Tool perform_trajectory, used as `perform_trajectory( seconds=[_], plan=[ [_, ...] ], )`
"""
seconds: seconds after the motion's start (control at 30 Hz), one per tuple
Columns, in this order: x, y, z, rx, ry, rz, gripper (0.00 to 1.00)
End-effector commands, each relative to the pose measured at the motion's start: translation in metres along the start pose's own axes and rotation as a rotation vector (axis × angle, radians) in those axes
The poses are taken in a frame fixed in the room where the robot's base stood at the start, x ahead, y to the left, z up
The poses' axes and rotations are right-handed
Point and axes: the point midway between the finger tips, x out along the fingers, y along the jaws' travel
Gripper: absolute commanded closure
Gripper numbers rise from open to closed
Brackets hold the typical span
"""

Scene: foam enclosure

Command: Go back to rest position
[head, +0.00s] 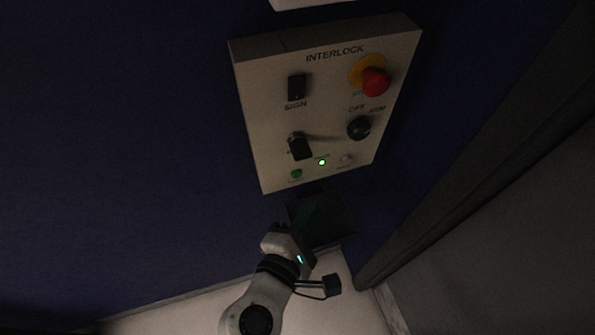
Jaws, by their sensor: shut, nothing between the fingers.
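My gripper (283,229) shows at the bottom middle of the head view, at the end of my pale arm. It is shut and holds nothing. It is below the lower edge of the interlock panel (273,75), apart from it in the picture. The fingertips are small and dim here. A dark square shape (325,215) lies just right of the gripper, partly hidden by it.
The panel on the blue wall (120,150) has a red stop button (375,82), a black knob (359,128), a black switch (297,87), a lever handle (300,147) and a lit green lamp (322,162). A dark post (470,150) stands at right. Open wall lies left.

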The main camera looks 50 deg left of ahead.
Motion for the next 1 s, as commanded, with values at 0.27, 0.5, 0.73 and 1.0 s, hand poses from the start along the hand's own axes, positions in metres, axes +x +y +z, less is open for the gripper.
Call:
perform_trajectory(
  seconds=[0.27, 0.5, 0.73, 1.0],
  plan=[
    [0.0, 0.0, 0.0, 0.0, 0.0, 0.0, 1.0],
    [0.0, 0.0, 0.0, 0.0, 0.0, 0.0, 1.0],
    [0.0, 0.0, 0.0, 0.0, 0.0, 0.0, 1.0],
    [0.017, -0.051, 0.058, 0.18, -0.094, -0.157, 1.0]
  ],
)
